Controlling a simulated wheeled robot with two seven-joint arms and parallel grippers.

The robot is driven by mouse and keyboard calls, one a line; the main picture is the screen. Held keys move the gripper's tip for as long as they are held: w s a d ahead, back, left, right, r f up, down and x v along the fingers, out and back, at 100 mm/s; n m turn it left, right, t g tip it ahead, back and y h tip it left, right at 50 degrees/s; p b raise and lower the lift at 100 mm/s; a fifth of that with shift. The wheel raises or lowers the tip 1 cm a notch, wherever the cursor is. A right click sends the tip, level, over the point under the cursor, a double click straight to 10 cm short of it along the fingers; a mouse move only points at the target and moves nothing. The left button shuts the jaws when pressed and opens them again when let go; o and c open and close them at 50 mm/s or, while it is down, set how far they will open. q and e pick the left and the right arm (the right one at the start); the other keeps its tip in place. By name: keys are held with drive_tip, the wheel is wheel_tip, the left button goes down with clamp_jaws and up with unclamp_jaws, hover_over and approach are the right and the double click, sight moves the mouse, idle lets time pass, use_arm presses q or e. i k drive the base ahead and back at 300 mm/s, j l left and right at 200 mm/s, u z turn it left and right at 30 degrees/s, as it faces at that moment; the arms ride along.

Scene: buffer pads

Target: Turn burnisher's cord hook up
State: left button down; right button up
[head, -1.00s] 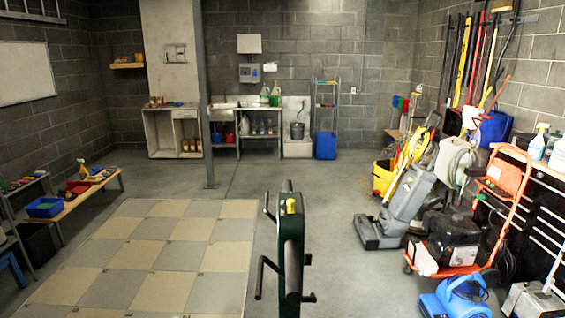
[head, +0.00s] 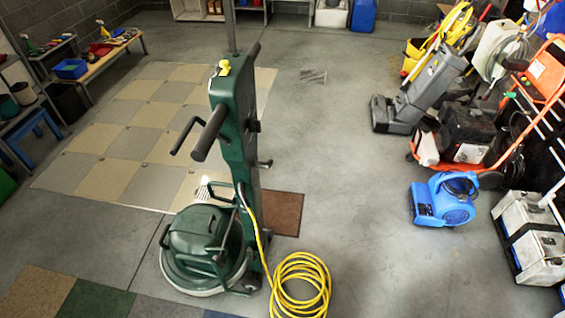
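The green burnisher (head: 213,235) stands on the floor in the middle of the head view, its handle column (head: 234,140) upright. A dark handle grip (head: 210,133) sticks out toward me near the top, and a thin black bent bar (head: 183,137) shows beside it on the left. A small black part (head: 264,163) juts from the column's right side lower down; I cannot tell which of these is the cord hook. A yellow piece (head: 222,68) sits at the column's top. The yellow cord (head: 300,285) lies coiled on the floor. Neither gripper is in view.
A blue blower (head: 445,200), a grey floor machine (head: 420,92) and an orange-framed cart (head: 545,75) stand on the right. A checkered tiled mat (head: 100,140) lies left, with a bench (head: 105,58) beyond. The floor between burnisher and blower is clear.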

sight(267, 165)
drive_tip(key=l, duration=0.2)
drive_tip(key=i+l+u, duration=0.3)
drive_tip(key=i, duration=0.25)
drive_tip(key=i+l+u, duration=0.3)
drive_tip(key=i+l, duration=0.25)
